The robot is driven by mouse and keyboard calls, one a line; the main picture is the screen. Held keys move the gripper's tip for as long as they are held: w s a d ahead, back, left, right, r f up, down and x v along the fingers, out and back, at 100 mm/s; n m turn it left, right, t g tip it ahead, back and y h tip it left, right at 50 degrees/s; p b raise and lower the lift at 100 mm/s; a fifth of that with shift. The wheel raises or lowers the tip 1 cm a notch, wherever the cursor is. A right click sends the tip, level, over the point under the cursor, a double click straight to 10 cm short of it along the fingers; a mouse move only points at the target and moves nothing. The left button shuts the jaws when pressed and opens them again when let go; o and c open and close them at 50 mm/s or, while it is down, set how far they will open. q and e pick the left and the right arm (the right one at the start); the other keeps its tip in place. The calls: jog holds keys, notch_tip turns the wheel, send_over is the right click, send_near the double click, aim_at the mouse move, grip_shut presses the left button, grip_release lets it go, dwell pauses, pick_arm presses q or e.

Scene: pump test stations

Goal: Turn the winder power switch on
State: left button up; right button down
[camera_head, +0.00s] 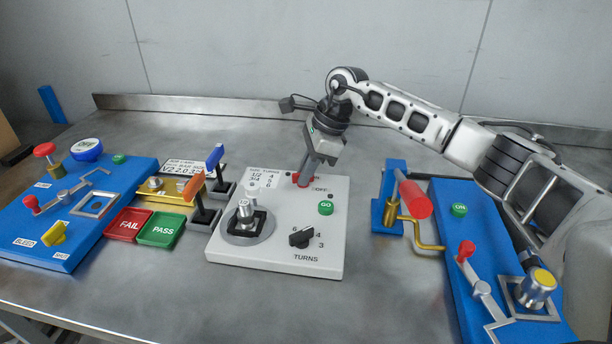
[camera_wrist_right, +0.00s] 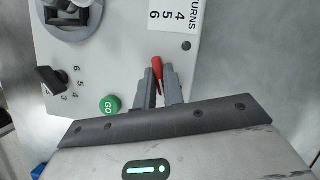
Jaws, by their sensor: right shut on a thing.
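The winder is a white panel (camera_head: 277,260) in the middle of the bench, with a green GO button (camera_head: 326,208) and a black TURNS knob (camera_head: 301,237). The red power switch (camera_head: 296,177) is at its back edge, partly hidden by my gripper, beside ON/OFF lettering. In the right wrist view the red switch lever (camera_wrist_right: 158,70) is between my fingers. My right gripper (camera_head: 304,183) reaches down from behind and is shut on the lever; it also shows in the right wrist view (camera_wrist_right: 160,84). Which position the switch is in I cannot tell. My left gripper is not in view.
A blue station (camera_head: 60,238) stands at the left, with red FAIL (camera_head: 128,224) and green PASS (camera_head: 161,229) pads beside the winder. A red cylinder (camera_head: 414,198) on a stand and another blue station (camera_head: 470,265) are at the right. The bench front is clear.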

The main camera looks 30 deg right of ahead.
jog(key=n+b, duration=0.1)
jog(key=n, duration=0.1)
jog(key=n+g+b, duration=0.1)
jog(key=n, duration=0.1)
jog(key=shift+w+n+g, duration=0.2)
jog(key=shift+n+g, duration=0.1)
jog(key=shift+n+g+b, duration=0.5)
jog(key=shift+n+b, duration=0.1)
jog(key=shift+n, duration=0.4)
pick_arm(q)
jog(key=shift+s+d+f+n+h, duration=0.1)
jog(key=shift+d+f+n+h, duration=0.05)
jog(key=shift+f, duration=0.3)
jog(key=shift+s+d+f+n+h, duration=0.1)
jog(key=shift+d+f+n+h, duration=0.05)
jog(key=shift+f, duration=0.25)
pick_arm(e)
jog(key=shift+n+g, duration=0.3)
jog(key=shift+n, duration=0.5)
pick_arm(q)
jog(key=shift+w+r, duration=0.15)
pick_arm(e)
jog(key=shift+r, duration=0.1)
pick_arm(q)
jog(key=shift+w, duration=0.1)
pick_arm(e)
jog(key=c, duration=1.5)
grip_release()
